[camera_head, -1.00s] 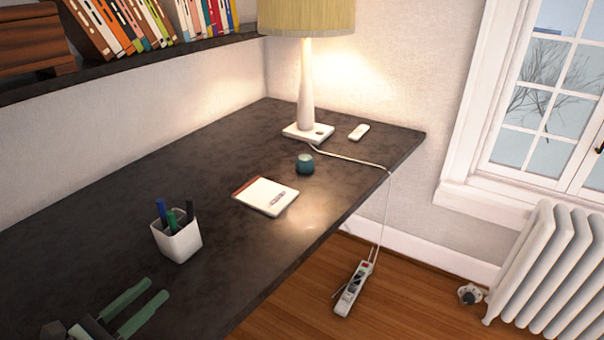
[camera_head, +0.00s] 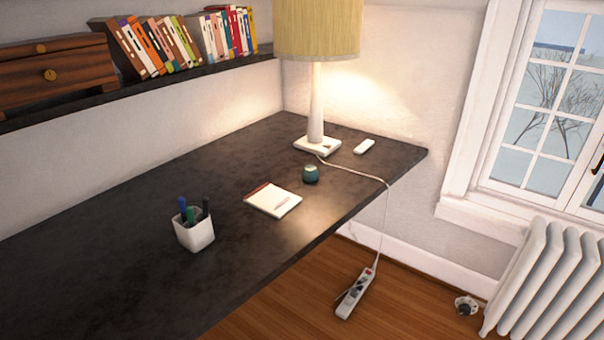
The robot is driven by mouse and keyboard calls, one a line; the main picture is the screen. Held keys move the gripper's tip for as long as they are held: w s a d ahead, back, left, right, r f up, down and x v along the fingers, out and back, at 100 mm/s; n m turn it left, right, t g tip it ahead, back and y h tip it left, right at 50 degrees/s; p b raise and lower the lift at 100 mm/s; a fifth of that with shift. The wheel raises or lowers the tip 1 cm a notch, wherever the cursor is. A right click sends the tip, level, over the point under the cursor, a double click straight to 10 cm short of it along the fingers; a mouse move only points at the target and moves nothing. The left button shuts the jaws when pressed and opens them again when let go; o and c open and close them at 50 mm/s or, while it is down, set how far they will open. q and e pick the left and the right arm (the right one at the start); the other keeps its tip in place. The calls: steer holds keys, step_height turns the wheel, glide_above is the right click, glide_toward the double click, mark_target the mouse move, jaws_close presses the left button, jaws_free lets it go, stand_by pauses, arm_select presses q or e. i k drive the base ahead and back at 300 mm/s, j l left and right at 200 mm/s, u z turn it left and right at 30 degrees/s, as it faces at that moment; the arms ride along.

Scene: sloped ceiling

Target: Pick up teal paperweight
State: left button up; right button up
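Neither of my grippers shows in the head view now.
A lamp (camera_head: 317,105) with a yellow shade stands behind it, and a small white device (camera_head: 364,146) lies beside the lamp. A notepad (camera_head: 273,200) and a white pen cup (camera_head: 194,232) are nearer. A power strip (camera_head: 355,293) lies on the floor; a radiator (camera_head: 545,285) stands right.

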mark_target(311, 172)
steer(key=l+u, duration=0.1)
steer(key=u, duration=0.3)
steer(key=i+l+u, duration=0.1)
steer(key=u, duration=0.25)
steer(key=l+u, duration=0.1)
steer(key=u, duration=0.3)
steer(key=l+u, duration=0.3)
steer(key=l, duration=0.15)
steer(key=l+u, duration=0.3)
steer(key=l, duration=0.15)
steer(key=k+l+u, duration=0.1)
steer(key=l+u, duration=0.2)
steer(key=l, duration=0.6)
steer(key=k+l, duration=0.1)
steer(key=l, duration=0.85)
steer(key=k+u, duration=0.05)
